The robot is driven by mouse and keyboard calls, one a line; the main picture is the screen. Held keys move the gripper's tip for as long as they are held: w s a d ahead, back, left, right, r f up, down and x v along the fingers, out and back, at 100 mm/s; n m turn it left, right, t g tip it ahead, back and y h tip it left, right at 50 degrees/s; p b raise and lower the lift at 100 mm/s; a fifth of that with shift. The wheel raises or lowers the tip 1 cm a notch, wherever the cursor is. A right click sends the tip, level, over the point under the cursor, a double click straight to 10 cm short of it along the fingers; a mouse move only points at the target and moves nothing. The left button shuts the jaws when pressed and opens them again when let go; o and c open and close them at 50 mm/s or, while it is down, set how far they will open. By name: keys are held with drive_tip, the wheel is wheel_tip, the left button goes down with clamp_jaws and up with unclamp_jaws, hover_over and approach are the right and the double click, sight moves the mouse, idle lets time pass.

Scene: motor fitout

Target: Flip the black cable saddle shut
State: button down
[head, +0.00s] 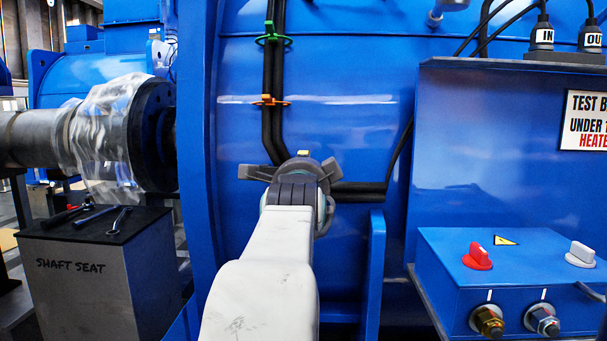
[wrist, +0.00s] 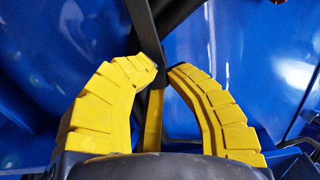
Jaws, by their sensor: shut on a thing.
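My gripper (head: 304,156) is in front of the blue machine housing, at the bend of the black cables. In the wrist view its yellow fingers (wrist: 160,74) curve in and their tips meet at a dark strip, the black cable saddle (wrist: 146,38) as far as I can tell. The strip runs up between the fingertips. In the head view my gripper hides most of that spot. A dark piece sticks out to its left, and I cannot tell whether it is saddle or gripper. Whether the saddle stands open or closed is hidden.
Black cables (head: 274,75) run down the housing, then right. A green saddle (head: 272,39) and an orange saddle (head: 270,101) sit on them above. A blue switch box (head: 515,265) stands right. A tool-topped shaft seat (head: 90,275) stands left.

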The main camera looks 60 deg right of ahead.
drive_tip(key=shift+s+d, duration=0.15)
drive_tip(key=shift+d, duration=0.05)
drive_tip(key=c, duration=1.2)
unclamp_jaws()
drive_tip(key=shift+d+f, duration=0.2)
drive_tip(key=shift+a+r, duration=0.1)
drive_tip(key=shift+v, duration=3.75)
